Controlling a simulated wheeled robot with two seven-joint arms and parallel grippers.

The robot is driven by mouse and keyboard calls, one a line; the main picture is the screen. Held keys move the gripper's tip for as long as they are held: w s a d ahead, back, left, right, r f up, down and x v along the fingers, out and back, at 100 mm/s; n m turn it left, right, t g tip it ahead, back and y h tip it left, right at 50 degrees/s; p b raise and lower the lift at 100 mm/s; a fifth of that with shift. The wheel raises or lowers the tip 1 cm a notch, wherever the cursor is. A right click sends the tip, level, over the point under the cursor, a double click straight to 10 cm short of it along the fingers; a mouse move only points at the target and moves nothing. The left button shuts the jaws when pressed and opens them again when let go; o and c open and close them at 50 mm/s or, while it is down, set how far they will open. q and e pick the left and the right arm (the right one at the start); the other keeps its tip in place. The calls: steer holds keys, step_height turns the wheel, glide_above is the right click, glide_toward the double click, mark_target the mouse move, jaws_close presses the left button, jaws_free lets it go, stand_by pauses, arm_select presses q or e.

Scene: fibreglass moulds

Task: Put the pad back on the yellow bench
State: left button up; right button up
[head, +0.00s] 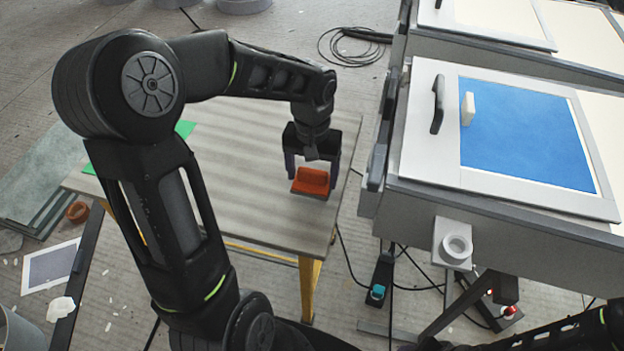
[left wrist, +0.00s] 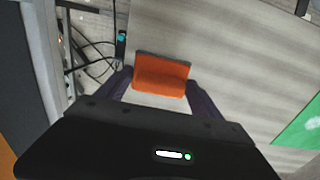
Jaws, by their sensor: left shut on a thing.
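The pad is an orange-red block (head: 311,181) with a darker edge. In the head view it sits between the fingers of my left gripper (head: 312,174), over the near right part of the bench top. The left wrist view also shows the pad (left wrist: 161,76) between the two fingers of the left gripper (left wrist: 160,88), which is shut on it. The bench (head: 225,150) has a grey striped top and yellow legs. I cannot tell whether the pad touches the top. My right gripper is not in view; only a dark arm part shows at the bottom right.
A grey mould table with a blue panel (head: 525,130) and a dark handle (head: 438,104) stands right of the bench. Cables and a pedal with a teal button (head: 377,291) lie on the floor between.

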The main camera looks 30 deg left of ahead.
mark_target(312, 171)
arm_select(q)
steer(key=shift+f, duration=1.3)
steer(key=shift+f, duration=0.2)
steer(key=o, duration=1.3)
steer(key=shift+r, duration=0.1)
steer(key=shift+r, duration=0.35)
step_height(312, 171, up, 12)
steer(key=shift+f+p, duration=0.2)
steer(key=shift+p, duration=0.35)
steer(key=shift+r, duration=0.1)
